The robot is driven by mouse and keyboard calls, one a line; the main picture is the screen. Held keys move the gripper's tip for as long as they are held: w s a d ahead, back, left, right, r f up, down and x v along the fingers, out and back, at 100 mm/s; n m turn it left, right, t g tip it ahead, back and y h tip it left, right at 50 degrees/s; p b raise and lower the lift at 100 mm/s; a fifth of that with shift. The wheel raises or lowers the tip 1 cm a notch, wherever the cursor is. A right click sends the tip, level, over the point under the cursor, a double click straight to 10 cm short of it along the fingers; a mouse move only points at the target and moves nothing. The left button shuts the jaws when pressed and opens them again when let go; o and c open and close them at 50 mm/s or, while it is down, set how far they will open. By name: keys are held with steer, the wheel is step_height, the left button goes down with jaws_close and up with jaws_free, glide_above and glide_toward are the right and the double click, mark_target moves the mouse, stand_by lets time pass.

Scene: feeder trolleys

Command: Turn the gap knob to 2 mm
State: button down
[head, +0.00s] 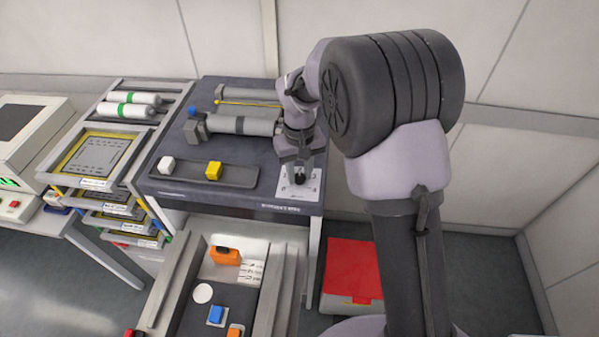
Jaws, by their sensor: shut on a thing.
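The gap knob (300,179) is a small dark knob on a white scale plate (289,190) at the front right corner of the dark bench top. My gripper (300,172) points down over the plate from above and is shut on the knob. The marks on the plate are too small to read, and part of the plate is hidden by my gripper. I cannot tell which value the knob points to.
An open drawer-like trolley (265,300) stands in front.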

mark_target(299, 177)
stand_by(0.5)
steer(key=c, duration=1.1)
jaws_free()
steer(key=shift+o, duration=0.2)
step_height(299, 177, up, 18)
steer(key=p, duration=0.4)
steer(key=shift+f, duration=0.25)
